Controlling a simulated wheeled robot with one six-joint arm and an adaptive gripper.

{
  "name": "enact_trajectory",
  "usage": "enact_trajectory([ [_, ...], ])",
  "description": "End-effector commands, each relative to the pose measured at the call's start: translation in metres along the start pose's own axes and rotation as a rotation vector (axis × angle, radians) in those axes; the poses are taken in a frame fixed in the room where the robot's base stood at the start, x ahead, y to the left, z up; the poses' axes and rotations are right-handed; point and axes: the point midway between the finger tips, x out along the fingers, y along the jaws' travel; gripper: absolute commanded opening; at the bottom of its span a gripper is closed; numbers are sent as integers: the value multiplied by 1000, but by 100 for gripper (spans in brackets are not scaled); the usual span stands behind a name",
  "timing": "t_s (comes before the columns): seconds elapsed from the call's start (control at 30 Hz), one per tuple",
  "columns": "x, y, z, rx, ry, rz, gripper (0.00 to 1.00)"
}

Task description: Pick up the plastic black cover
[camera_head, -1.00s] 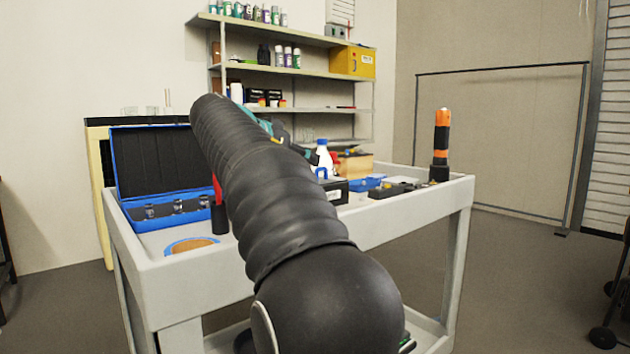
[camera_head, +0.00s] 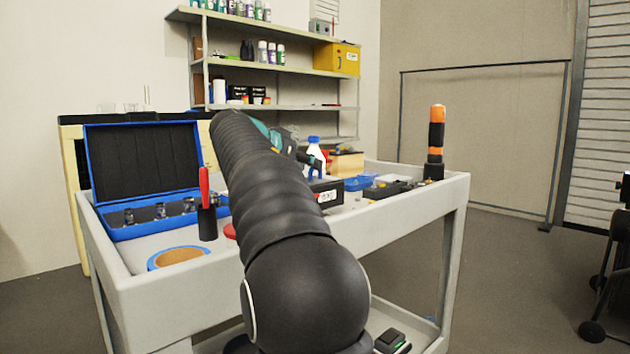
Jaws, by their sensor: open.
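My arm reaches away over the grey cart, and its far end is mostly hidden behind the arm's own ribbed sleeve. I cannot tell for sure which thing is the plastic black cover. A flat black piece (camera_head: 388,190) lies on the right part of the cart, apart from my gripper. A black box with a white label (camera_head: 327,194) is nearer my arm.
The cart (camera_head: 130,262) also holds an open blue case (camera_head: 140,228), a tape roll (camera_head: 178,257), a red-handled tool (camera_head: 204,188), a white bottle (camera_head: 316,150), a blue tray (camera_head: 357,183) and an orange-black signal tower (camera_head: 436,140). A shelf (camera_head: 270,107) stands behind.

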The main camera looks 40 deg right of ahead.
Motion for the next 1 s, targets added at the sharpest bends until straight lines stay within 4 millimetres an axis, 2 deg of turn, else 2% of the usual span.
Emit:
enact_trajectory([
  [0.17,8,0,0,0,0,-1,42],
  [0.5,50,2,0,-1,1,-2,42],
  [0.73,52,1,0,-1,1,-3,42],
  [0.77,52,1,0,-1,1,-3,37],
  [0.9,52,1,0,-1,1,-3,2],
  [1.0,52,1,0,-1,1,-4,0],
])
